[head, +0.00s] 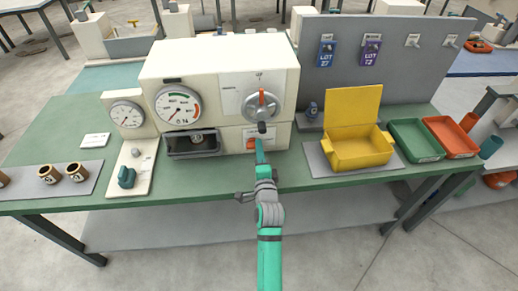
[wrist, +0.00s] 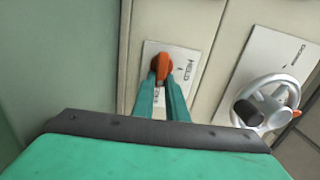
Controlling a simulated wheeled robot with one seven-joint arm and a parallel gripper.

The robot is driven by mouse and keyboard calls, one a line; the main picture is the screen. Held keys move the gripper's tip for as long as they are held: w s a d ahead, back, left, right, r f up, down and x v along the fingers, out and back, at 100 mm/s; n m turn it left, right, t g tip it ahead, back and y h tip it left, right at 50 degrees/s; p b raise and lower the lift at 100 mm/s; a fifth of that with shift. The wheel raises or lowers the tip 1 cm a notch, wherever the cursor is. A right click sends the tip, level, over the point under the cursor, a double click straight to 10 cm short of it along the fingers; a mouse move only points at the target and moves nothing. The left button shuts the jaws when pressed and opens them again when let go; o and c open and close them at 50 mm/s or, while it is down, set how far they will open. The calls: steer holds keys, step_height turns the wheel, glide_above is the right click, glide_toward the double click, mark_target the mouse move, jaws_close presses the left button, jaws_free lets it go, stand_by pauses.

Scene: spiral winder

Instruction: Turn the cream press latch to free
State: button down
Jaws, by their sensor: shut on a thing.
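The cream press (head: 218,70) stands on the green bench. Its latch, a small orange handle (head: 251,144), sits low on the front, right of the dark opening. The latch also shows in the wrist view (wrist: 160,64) on a pale plate (wrist: 180,62) with lettering that looks like HELD. My gripper (head: 260,150) is at the press front, its teal fingers shut on the latch. In the wrist view my gripper (wrist: 162,82) has one finger on each side of the latch. The fingers hide the lower part of the latch and plate.
A silver handwheel (head: 262,104) with a dark knob is just above the latch. A yellow open box (head: 355,150) stands to the right, with green (head: 413,140) and orange (head: 452,137) trays beyond. A dark opening (head: 193,145) and a green-knobbed panel (head: 128,170) lie left.

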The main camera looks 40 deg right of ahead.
steer(key=shift+f+m, duration=0.1)
steer(key=shift+m, duration=0.3)
steer(key=c, duration=1.8)
jaws_free()
steer(key=shift+o, duration=0.2)
steer(key=shift+s, duration=0.1)
steer(key=v, duration=1)
steer(key=shift+s+a, duration=0.15)
steer(key=shift+s, duration=0.15)
